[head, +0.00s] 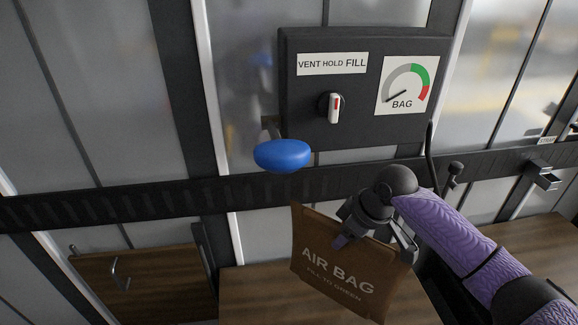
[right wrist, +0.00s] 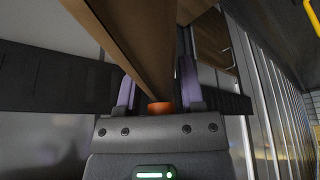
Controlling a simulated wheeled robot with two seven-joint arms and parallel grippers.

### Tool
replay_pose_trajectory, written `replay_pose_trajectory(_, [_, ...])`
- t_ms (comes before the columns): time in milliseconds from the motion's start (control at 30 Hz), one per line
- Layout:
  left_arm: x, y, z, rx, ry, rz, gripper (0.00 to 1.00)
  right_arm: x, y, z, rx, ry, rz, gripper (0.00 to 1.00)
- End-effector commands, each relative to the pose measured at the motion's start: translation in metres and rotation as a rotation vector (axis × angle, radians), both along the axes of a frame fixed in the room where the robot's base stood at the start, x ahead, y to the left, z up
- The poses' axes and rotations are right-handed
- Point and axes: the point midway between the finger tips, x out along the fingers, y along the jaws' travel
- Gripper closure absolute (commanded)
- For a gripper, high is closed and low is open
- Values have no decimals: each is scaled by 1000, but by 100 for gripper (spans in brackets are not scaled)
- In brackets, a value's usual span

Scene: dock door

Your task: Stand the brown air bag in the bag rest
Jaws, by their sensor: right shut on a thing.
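The brown air bag (head: 338,270), printed "AIR BAG, FILL TO GREEN", hangs slightly tilted in front of the wooden surface in the head view. My right gripper (head: 362,232) is shut on its upper edge. In the right wrist view the bag (right wrist: 145,45) runs edge-on between the purple fingers of the right gripper (right wrist: 160,95), with an orange piece (right wrist: 160,107) at its near end. I cannot make out for certain which thing is the bag rest. My left gripper is not in view.
A dark panel (head: 360,145) carries a white knob (head: 334,107) and a gauge (head: 407,84) with its needle at the low grey end. A blue rounded piece (head: 282,155) sticks out below it. A black rail (head: 130,203) crosses the wall. A wooden panel (head: 150,285) is at lower left.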

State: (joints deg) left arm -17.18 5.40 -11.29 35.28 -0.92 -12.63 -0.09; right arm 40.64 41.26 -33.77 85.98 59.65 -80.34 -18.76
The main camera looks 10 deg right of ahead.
Motion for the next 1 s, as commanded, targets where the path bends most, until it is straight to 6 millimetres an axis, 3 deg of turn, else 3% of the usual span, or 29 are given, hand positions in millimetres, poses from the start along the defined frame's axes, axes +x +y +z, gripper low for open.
replay_pose_trajectory(133, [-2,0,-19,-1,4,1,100,-15,20,-3,0,-4,-93,100])
replay_pose_trajectory(300, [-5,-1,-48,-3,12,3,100,-52,50,-2,-3,-5,-348,100])
replay_pose_trajectory(533, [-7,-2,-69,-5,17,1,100,-92,64,4,-2,-5,-645,100])
replay_pose_trajectory(1000, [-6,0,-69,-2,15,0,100,-101,66,8,0,0,-720,100])
